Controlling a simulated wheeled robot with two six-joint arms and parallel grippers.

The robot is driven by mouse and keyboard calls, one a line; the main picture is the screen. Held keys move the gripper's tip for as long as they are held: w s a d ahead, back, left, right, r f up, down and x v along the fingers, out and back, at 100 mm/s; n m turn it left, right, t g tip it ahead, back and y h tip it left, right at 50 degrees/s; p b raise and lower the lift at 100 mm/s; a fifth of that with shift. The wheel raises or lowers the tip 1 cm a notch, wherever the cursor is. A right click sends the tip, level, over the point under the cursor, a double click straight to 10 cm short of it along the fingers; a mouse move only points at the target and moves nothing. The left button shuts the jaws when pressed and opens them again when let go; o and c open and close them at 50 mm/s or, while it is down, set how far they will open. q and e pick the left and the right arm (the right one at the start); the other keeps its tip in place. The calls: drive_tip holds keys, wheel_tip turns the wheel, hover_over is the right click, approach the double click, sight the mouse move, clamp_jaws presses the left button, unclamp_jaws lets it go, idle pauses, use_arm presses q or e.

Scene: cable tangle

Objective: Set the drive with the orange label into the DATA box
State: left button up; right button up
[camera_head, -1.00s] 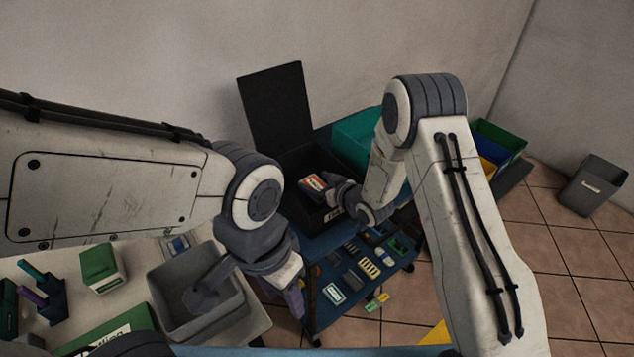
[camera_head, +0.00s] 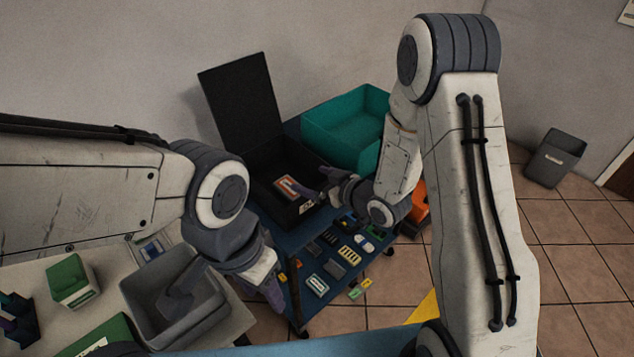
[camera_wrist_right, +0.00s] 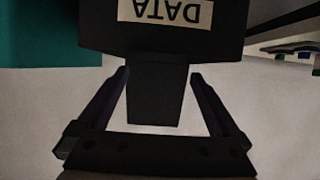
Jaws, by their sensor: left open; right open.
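The drive with the orange label (camera_head: 287,187) shows within the outline of the black DATA box (camera_head: 258,158), whose lid stands open at the back. I cannot tell exactly how the drive rests. My right gripper (camera_head: 306,191) is open beside the drive, over the box's right side. In the right wrist view, the DATA label (camera_wrist_right: 165,11) appears upside down on the box front, beyond the open fingers (camera_wrist_right: 160,74). A dark block (camera_wrist_right: 156,97) shows between them; I cannot tell what it is. My left gripper (camera_head: 273,295) is open and points down, left of the blue table.
A teal bin (camera_head: 345,155) stands right of the box. Several small parts lie on the blue table (camera_head: 290,240) in front. A grey bin (camera_head: 205,325) and a green-and-white box (camera_head: 70,280) stand on the left table. A grey wastebasket (camera_head: 554,158) is on the floor.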

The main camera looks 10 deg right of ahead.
drive_tip(key=s+r+g+h, duration=0.2)
drive_tip(key=s+r+g, duration=0.1)
drive_tip(key=s, duration=0.7)
drive_tip(key=s+a+r+g+h, duration=0.1)
drive_tip(key=s+r+g, duration=0.3)
drive_tip(key=s, duration=0.7)
drive_tip(key=s+r+g+h, duration=0.3)
drive_tip(key=s+r, duration=0.1)
drive_tip(key=s, duration=0.6)
drive_tip(key=shift+s+a+g+h+p, duration=0.15)
drive_tip(key=shift+a+g+h+p, duration=0.1)
drive_tip(key=shift+g+h+p, duration=0.2)
